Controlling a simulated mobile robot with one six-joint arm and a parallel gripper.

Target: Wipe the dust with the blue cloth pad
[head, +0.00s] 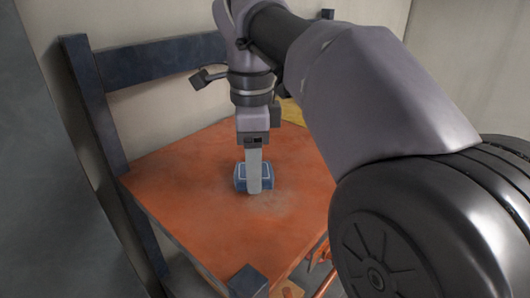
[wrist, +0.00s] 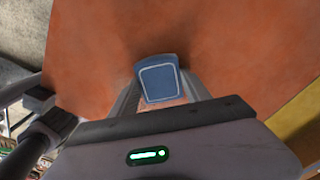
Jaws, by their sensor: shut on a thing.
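The blue cloth pad (head: 240,178) is on or just above the orange tabletop, below my gripper (head: 254,188). It has a pale outline on its top, which shows clearly in the wrist view (wrist: 159,78). My gripper is shut on the pad, with a finger on either side of it in the wrist view (wrist: 160,98). A faint greyish dust patch (head: 275,204) lies on the orange surface just in front and to the right of the pad. My gripper hides part of the pad in the head view.
The orange tabletop (head: 190,180) is otherwise bare around the pad. A dark frame with a post (head: 95,105) and crossbar (head: 165,60) stands at the back left against the wall. A yellow surface (head: 292,112) adjoins at the back right; a dark corner post (head: 248,282) stands at the front.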

